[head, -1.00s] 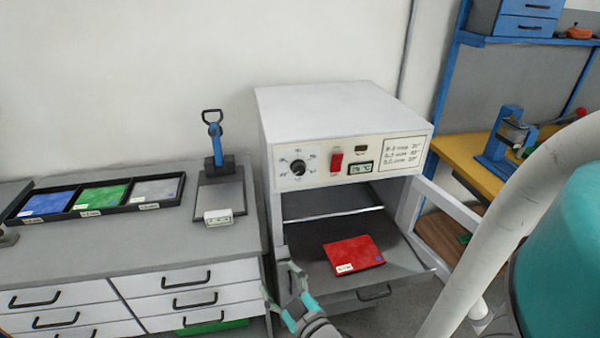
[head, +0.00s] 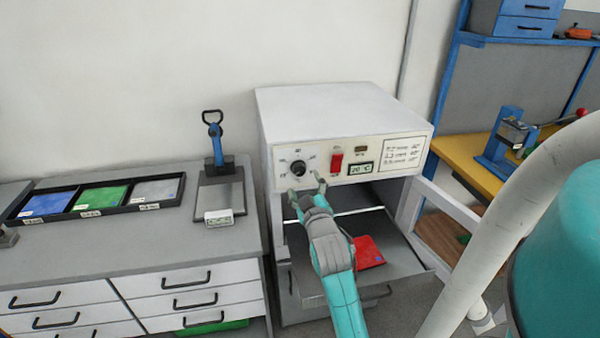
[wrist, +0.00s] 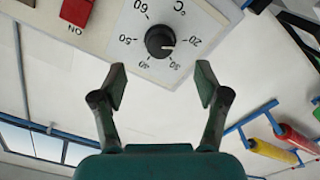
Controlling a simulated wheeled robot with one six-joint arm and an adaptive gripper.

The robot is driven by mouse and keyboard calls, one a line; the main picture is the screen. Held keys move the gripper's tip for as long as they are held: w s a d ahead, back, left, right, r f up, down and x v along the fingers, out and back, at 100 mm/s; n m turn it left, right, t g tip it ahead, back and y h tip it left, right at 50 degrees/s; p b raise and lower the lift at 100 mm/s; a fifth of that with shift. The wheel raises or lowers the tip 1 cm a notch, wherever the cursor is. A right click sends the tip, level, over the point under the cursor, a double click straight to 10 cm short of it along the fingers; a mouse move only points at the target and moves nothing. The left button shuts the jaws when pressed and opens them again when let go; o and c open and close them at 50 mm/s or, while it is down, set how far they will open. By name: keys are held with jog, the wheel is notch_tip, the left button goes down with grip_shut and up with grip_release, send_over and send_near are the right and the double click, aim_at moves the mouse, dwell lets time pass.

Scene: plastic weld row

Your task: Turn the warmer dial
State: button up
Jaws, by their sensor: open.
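The warmer (head: 330,110) is a white box with a control panel on its front. Its black dial (head: 298,168) sits at the panel's left, on a white scale plate. In the wrist view the dial (wrist: 160,41) is round with a pale pointer mark, ringed by numbers and °C. My gripper (head: 307,188) is just below and slightly right of the dial in the head view. In the wrist view its two fingers (wrist: 160,88) are spread and empty, with the dial beyond the gap between their tips. No contact with the dial shows.
A red switch (head: 336,163) and a display (head: 361,168) sit right of the dial. The warmer's door is folded down, with a red sheet (head: 370,252) on it, partly behind my arm. A hand tool (head: 214,140) and a tray of coloured sheets (head: 60,203) stand on the left counter.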

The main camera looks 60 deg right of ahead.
aim_at(300, 171)
jog(key=x, duration=0.7)
jog(key=c, duration=1.2)
